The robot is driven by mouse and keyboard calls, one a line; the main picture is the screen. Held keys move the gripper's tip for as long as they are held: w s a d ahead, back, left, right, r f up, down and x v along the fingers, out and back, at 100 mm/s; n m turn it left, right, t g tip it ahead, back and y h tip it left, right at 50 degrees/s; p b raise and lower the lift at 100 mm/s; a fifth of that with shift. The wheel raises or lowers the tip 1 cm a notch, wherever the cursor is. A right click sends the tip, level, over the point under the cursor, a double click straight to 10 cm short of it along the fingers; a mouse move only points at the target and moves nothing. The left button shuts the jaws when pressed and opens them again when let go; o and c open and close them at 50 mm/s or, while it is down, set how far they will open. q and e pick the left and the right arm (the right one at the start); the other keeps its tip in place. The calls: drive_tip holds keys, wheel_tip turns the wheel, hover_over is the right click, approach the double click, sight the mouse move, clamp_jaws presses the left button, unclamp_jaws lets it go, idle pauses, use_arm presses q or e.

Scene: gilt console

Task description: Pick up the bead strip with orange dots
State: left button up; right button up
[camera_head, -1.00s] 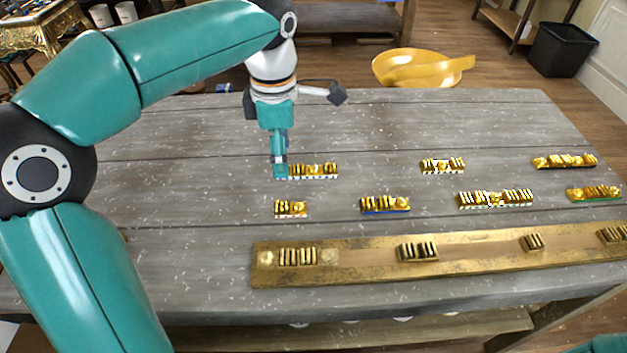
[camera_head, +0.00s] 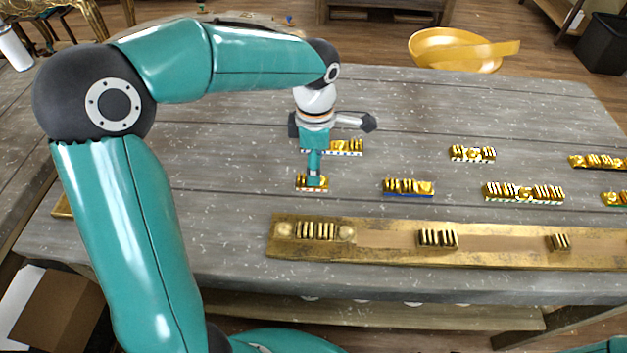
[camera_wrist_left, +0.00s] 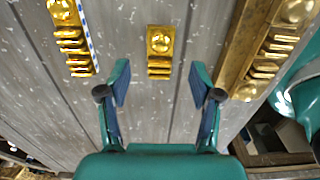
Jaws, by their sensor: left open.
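Several gilt bead strips lie on the grey wooden table. A short one (camera_head: 301,184), the closest to my left gripper (camera_head: 314,182), is partly covered by it in the head view. In the left wrist view this short strip (camera_wrist_left: 160,52) lies ahead of the gap between my open left fingers (camera_wrist_left: 160,88), roughly centred, with nothing held. Its edge marks are too small to read, so I cannot confirm orange dots. A longer strip with a dotted edge (camera_head: 345,147) lies just behind; its blue-and-white edge shows at the left in the wrist view (camera_wrist_left: 72,38). My right gripper is out of view.
A long gilt rail (camera_head: 380,238) with raised bars runs along the table front. To the right lie a blue-edged strip (camera_head: 408,187), a green-and-white-edged strip (camera_head: 523,193) and a checked strip (camera_head: 472,154). The table's back left is clear.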

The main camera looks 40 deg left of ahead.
sight(301, 184)
use_arm(q)
wheel_tip(301, 184, down, 5)
drive_tip(key=shift+r+p, duration=0.1)
drive_tip(key=shift+p, duration=0.25)
clamp_jaws()
